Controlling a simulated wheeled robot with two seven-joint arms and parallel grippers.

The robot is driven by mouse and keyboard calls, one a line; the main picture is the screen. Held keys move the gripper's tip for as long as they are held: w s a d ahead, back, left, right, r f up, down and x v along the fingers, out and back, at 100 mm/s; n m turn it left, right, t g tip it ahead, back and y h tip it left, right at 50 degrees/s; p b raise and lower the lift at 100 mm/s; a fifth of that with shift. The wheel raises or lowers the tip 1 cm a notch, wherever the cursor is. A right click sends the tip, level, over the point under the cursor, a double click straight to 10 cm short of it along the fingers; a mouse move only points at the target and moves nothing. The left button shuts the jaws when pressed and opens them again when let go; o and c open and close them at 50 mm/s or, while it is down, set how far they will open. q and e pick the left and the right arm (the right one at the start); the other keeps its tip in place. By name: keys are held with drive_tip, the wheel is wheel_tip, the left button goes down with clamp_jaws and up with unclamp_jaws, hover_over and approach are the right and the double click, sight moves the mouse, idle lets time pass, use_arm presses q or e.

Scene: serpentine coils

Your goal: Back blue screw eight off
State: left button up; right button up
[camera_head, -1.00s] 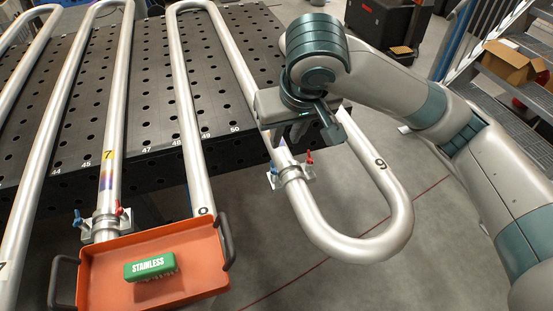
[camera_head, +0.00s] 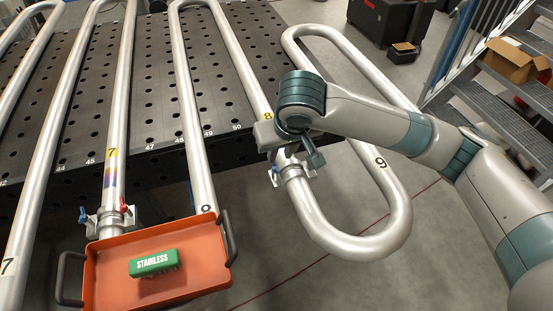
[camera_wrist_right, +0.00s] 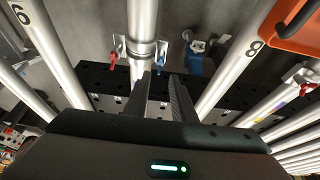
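A metal clamp (camera_head: 291,170) sits on the pipe marked 8 (camera_head: 268,116), just past the table's front edge. There the blue screw (camera_wrist_right: 162,61) shows just beyond and between the fingertips; contact cannot be told. The red screw (camera_wrist_right: 114,58) is left of the clamp (camera_wrist_right: 141,48). My left gripper is not in view.
An orange tray (camera_head: 105,268) holding a green STAINLESS brush (camera_head: 153,263) is at the front left. A second clamp (camera_head: 106,222) with red and blue screws is on pipe 7. The pipe bend marked 9 (camera_head: 385,215) loops at the right. The perforated table (camera_head: 150,95) lies behind.

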sight(277, 167)
drive_tip(key=p+x, duration=0.1)
drive_tip(key=x, duration=0.6)
drive_tip(key=shift+w+f, duration=0.1)
drive_tip(key=shift+f, duration=0.15)
drive_tip(key=shift+c, duration=0.2)
clamp_jaws()
